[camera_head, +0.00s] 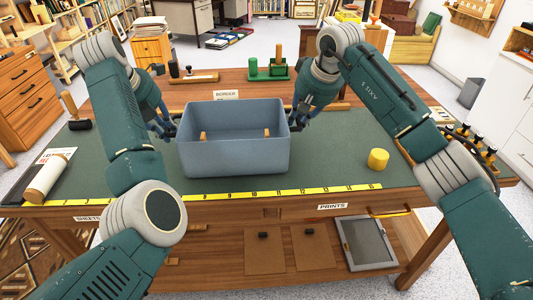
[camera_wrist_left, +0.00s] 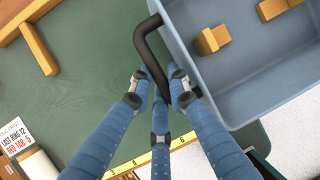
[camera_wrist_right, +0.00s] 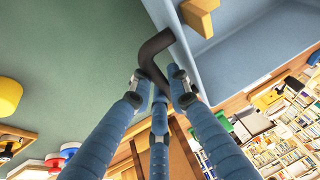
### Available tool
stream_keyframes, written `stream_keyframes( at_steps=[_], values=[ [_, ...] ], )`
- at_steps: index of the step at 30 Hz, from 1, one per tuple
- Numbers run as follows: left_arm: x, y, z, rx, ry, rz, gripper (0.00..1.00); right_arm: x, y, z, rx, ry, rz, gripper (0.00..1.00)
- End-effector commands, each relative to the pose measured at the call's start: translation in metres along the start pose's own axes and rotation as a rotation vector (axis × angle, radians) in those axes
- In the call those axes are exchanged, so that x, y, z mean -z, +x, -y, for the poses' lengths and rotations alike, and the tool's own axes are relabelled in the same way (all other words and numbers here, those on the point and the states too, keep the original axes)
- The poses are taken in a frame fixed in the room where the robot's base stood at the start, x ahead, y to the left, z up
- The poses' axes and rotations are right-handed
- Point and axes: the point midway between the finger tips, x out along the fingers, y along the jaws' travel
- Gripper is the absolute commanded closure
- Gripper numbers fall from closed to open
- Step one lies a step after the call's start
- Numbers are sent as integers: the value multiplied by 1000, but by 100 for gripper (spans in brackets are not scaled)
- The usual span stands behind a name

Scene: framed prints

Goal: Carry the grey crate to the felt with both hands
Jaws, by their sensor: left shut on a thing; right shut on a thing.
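The grey crate (camera_head: 235,157) is upright at the middle of the table, over the green felt (camera_head: 335,170); I cannot tell whether its base touches the surface. Small wooden pieces (camera_wrist_left: 212,39) lie inside it. My left gripper (camera_head: 170,130) is at its left side, shut on a dark bent handle (camera_wrist_left: 146,42). My right gripper (camera_head: 298,115) is at its right side, shut on the other dark handle (camera_wrist_right: 153,48). Both wrist views show the fingers around the handles. The crate hides the felt behind it.
A yellow ruler strip (camera_head: 255,194) runs along the table's front edge. A yellow cylinder (camera_head: 378,159) stands right of the crate. A paper roll (camera_head: 46,178) lies at the left. A green stand (camera_head: 270,73) and a "BORDER" label (camera_head: 226,95) are behind the crate.

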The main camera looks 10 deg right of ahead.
Motion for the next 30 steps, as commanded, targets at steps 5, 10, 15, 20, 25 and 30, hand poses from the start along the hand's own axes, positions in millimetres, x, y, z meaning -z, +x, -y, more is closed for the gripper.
stream_keyframes(
  at_steps=[5, 10, 15, 20, 25, 30],
  values=[
    [4, 13, -4, -3, -1, 5, 100, -5, 13, -3, -1, -1, -2, 100],
    [5, 12, -4, -2, -1, 1, 65, -5, 13, -3, -2, 0, 1, 65],
    [5, 12, -3, 0, 0, 1, 65, -5, 12, -2, 0, -1, 0, 65],
    [4, 9, -2, 0, 0, 2, 65, -5, 12, -2, 1, -1, -1, 65],
    [4, -11, -2, -1, -1, 4, 65, -5, 12, -2, 2, -1, -1, 65],
    [4, -38, -3, -1, -1, 5, 65, -5, 12, -2, 2, -1, -1, 65]
  ],
)
